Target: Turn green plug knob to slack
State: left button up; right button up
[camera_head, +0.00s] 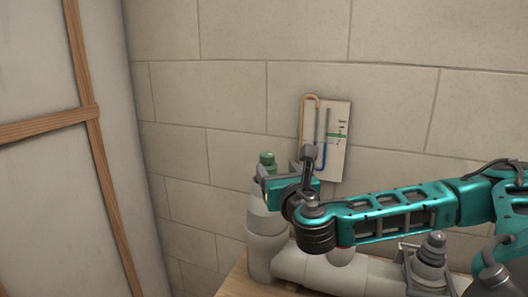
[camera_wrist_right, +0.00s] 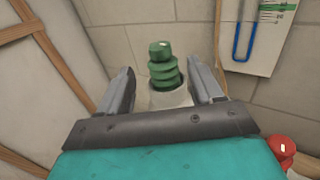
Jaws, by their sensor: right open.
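The green plug knob (camera_head: 267,158) tops a pale upright pipe (camera_head: 264,222) at the centre of the head view. In the right wrist view the ribbed green knob (camera_wrist_right: 162,66) stands upright between the two fingers, slightly beyond their tips. My right gripper (camera_wrist_right: 166,82) is open, with a finger on each side of the knob and a visible gap to each. In the head view my right gripper (camera_head: 266,174) is beside the knob, and its arm hides part of the pipework. My left gripper is not in view.
A gauge panel (camera_head: 338,140) with a U-shaped tube hangs on the tiled wall behind. A grey fitting (camera_head: 430,258) stands on the pipework at right. A red knob (camera_wrist_right: 280,148) shows at lower right in the wrist view. A wood-framed panel (camera_head: 60,150) is at left.

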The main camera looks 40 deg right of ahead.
aim_at(265, 153)
jog(key=p+x, duration=0.1)
jog(key=x, duration=1)
jog(key=shift+w, duration=0.25)
jog(key=shift+c, duration=0.4)
